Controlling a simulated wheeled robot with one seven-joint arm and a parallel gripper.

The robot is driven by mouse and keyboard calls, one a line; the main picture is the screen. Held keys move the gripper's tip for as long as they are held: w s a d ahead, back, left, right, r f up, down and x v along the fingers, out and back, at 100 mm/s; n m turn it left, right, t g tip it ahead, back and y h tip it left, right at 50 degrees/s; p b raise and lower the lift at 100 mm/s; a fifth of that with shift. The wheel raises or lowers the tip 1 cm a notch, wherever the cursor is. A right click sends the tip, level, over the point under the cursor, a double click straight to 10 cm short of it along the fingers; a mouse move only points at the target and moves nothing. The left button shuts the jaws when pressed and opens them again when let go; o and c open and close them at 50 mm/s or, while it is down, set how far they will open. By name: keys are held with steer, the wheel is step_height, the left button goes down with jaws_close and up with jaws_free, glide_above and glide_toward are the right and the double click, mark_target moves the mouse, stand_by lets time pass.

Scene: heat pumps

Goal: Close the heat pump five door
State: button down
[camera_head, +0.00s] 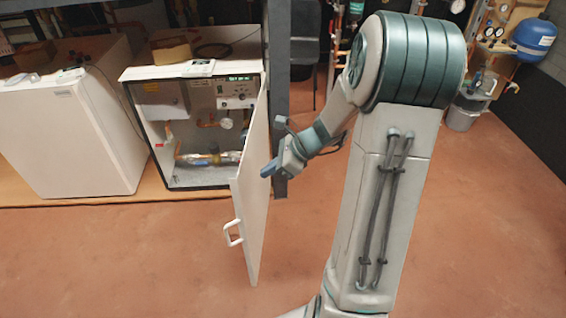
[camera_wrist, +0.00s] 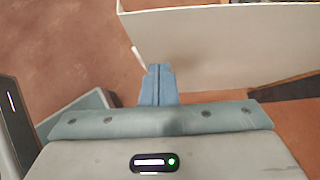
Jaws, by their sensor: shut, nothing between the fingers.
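The heat pump (camera_head: 190,72) stands on a low wooden platform with its front open, showing pipes, a gauge and a lit green display. Its white door (camera_head: 254,190) is swung wide open on the right side, toward the viewer, with a white handle (camera_head: 232,233) on the left face.
A closed white unit (camera_head: 65,135) stands to the left on the same platform. A dark upright post (camera_head: 279,80) rises right behind the door's hinge side. Pipework with a blue tank (camera_head: 534,37) is at the back right. The red floor in front is clear.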

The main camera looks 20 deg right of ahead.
mark_target(242, 178)
steer(key=shift+w+a+f, duration=0.15)
steer(key=shift+w+a, duration=0.2)
steer(key=shift+a, duration=0.35)
steer(key=shift+w+a+f, duration=0.1)
steer(key=shift+w+a, duration=0.3)
steer(key=shift+a, duration=0.35)
steer(key=shift+w+a+f, duration=0.15)
steer(key=shift+w+a, duration=0.2)
steer(key=shift+a, duration=0.35)
